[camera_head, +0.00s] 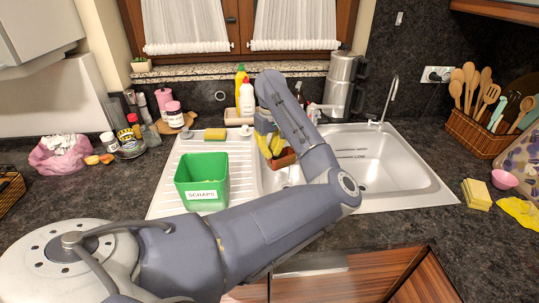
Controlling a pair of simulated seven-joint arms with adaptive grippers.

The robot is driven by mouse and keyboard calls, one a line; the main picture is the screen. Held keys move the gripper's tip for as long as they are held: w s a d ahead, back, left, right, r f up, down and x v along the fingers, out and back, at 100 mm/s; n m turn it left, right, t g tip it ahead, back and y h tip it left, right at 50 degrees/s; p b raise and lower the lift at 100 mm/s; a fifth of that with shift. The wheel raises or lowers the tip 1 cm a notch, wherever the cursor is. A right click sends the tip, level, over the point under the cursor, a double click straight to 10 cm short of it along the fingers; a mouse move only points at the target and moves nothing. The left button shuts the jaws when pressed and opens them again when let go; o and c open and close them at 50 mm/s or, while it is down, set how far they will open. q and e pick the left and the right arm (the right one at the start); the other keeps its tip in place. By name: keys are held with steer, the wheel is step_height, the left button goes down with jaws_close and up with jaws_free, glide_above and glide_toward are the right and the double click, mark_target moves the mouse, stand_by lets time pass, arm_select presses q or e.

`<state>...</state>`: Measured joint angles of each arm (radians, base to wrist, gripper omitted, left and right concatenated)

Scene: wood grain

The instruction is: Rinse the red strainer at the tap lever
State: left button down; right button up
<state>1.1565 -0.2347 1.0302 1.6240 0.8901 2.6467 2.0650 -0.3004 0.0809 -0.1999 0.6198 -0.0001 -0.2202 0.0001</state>
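A reddish-brown object (285,159), which looks like the red strainer, sits in or over the smaller left bowl of the sink. My arm hides part of it. My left gripper (269,146) reaches down from the wrist to this object, with yellow finger-like parts at its upper left edge. It is too small to tell whether they are closed on it or just beside it. A slim metal tap (393,93) rises behind the large right bowl. I cannot make out its lever clearly. My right gripper is not in view.
A green scraps bin (203,182) stands on the drainboard, with a yellow-green sponge (215,134) behind it. Bottles (246,98) and a steel urn (343,84) line the back. The large sink bowl (383,160) is empty. Yellow sponges (476,194) lie at right.

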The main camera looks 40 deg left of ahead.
arm_select(q)
steer(key=shift+w+a+f, duration=0.15)
steer(key=shift+w+a, duration=0.25)
steer(key=shift+w, duration=0.3)
steer(key=shift+w+a+f, duration=0.2)
steer(key=shift+w+a, duration=0.25)
steer(key=shift+w, duration=0.25)
steer(key=shift+w+a+f, duration=0.15)
steer(key=shift+w+a, duration=0.25)
steer(key=shift+w, duration=0.3)
steer(key=shift+w+d, duration=0.35)
steer(key=shift+d, duration=0.15)
steer(key=s+d, duration=0.4)
steer(key=s, duration=0.3)
steer(key=shift+d, duration=0.1)
steer(key=shift+r, duration=0.1)
stand_by(1.3)
steer(key=s+d+r, duration=0.2)
steer(key=s+r, duration=0.1)
steer(key=s, duration=0.1)
steer(key=shift+d+r, duration=0.3)
steer(key=shift+r, duration=0.1)
stand_by(0.7)
